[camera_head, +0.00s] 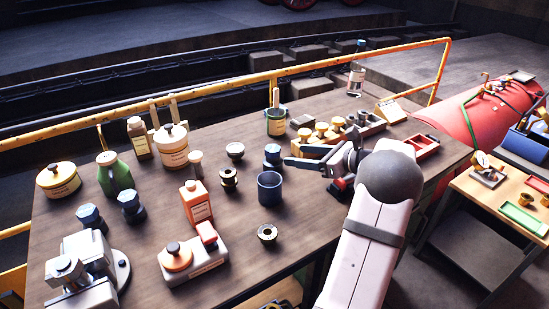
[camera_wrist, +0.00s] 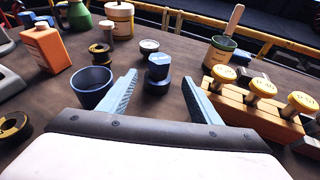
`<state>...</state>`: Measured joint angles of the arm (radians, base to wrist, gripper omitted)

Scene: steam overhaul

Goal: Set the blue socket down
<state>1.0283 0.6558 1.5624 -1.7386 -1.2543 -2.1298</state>
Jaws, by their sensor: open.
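The blue socket (camera_head: 272,155) stands upright on the wooden bench, with a lighter blue upper part above a wider dark lower part. In the wrist view the blue socket (camera_wrist: 158,70) stands just beyond my fingertips, in line with the gap between them. My gripper (camera_head: 289,157) is open and empty, low over the bench, its fingers pointing left towards the socket. It also shows in the wrist view (camera_wrist: 156,84). I see no finger touching the socket.
A dark blue cup (camera_head: 269,188) stands close in front of the socket. A wooden block with yellow-knobbed pieces (camera_wrist: 262,88) is right of my gripper. A green pot (camera_head: 276,122) stands behind. Bottles, rings and tins crowd the left. Some bare bench lies front right of the cup.

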